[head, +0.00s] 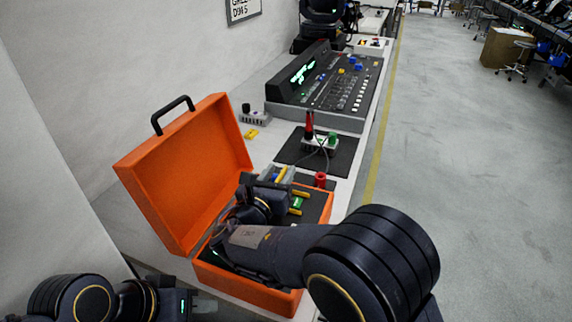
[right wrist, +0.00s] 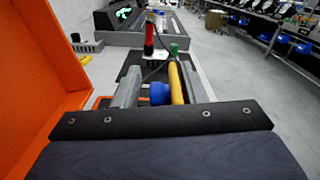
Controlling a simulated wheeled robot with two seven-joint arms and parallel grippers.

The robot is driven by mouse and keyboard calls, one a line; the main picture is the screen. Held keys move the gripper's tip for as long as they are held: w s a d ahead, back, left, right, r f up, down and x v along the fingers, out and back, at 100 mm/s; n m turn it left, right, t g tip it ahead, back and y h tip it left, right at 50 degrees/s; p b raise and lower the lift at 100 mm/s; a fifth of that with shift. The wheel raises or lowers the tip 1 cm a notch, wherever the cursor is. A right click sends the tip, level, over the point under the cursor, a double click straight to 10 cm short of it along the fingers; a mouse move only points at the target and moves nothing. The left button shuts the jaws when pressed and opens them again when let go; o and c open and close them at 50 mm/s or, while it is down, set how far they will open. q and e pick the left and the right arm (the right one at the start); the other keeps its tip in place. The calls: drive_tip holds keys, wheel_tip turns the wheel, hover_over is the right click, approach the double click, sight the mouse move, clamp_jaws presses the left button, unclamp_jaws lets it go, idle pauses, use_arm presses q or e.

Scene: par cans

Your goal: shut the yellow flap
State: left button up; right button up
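No part shows clearly as a yellow flap. A yellow bar (right wrist: 176,82) and a blue round part (right wrist: 159,93) show between the fingers of my right gripper (right wrist: 160,92) in the right wrist view. The fingers stand apart, with a gap at the left. I cannot tell whether either touches the bar. In the head view my right gripper (head: 277,177) is over the far end of the open orange case (head: 262,297), and my arm hides much of its inside. Yellow pieces (head: 300,193) show there. My left gripper (head: 203,304) is low at the left, its finger gap unclear.
The orange lid (head: 195,165) stands open at the left of the case. Beyond are a dark mat (head: 340,160) with a small box and red and green parts, a small yellow object (head: 251,133), and a mixing console (head: 335,90).

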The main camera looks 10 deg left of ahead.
drive_tip(key=shift+w, duration=0.1)
drive_tip(key=c, duration=0.8)
drive_tip(key=m+b, duration=0.1)
drive_tip(key=b, duration=0.1)
drive_tip(key=d+m+b, duration=0.1)
drive_tip(key=m+b, duration=0.1)
drive_tip(key=d+m+b, duration=0.1)
drive_tip(key=b, duration=0.1)
drive_tip(key=shift+s+d+m, duration=0.1)
drive_tip(key=shift+s+m, duration=0.2)
drive_tip(key=shift+s+d+r+m+b, duration=0.15)
drive_tip(key=shift+d+m+b, duration=0.4)
drive_tip(key=shift+m+b, duration=0.85)
drive_tip(key=shift+r, duration=0.1)
